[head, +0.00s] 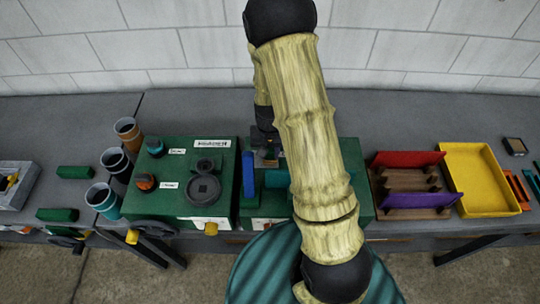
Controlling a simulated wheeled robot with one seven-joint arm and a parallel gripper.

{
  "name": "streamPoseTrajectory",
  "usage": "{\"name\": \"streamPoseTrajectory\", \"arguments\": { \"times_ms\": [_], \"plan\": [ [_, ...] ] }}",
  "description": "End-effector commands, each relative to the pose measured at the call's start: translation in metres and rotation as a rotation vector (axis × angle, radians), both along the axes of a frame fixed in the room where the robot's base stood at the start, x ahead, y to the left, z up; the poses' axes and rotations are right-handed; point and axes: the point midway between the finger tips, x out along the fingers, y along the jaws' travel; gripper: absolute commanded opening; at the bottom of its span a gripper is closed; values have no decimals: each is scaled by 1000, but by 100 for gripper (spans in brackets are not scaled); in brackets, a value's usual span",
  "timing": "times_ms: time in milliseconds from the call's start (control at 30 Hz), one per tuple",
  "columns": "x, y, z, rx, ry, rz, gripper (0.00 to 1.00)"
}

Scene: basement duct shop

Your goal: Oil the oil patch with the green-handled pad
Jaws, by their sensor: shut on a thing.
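My gripper (266,153) is small in the head view, pointing down over the right-hand green machine (252,207). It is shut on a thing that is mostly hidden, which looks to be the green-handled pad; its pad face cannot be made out. A teal cylinder (277,178) lies just below the gripper, partly behind my arm. An upright blue piece (249,175) stands just left of it. I cannot make out the oil patch; my arm covers much of this machine.
Left stands another green machine (220,163) with a round dark plate and knobs. Several cups (115,162) line its left side. Right are a brown rack (412,178) with red and purple boards and a yellow tray (482,178). A block wall (180,38) closes off the back.

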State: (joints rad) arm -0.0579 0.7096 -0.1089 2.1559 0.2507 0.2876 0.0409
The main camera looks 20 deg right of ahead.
Motion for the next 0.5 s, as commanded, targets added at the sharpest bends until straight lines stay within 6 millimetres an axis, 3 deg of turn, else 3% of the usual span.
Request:
{"name": "streamPoseTrajectory", "arguments": {
  "times_ms": [500],
  "plan": [
    [10, -3, 0, 0, 0, 0, 10]
  ]
}}
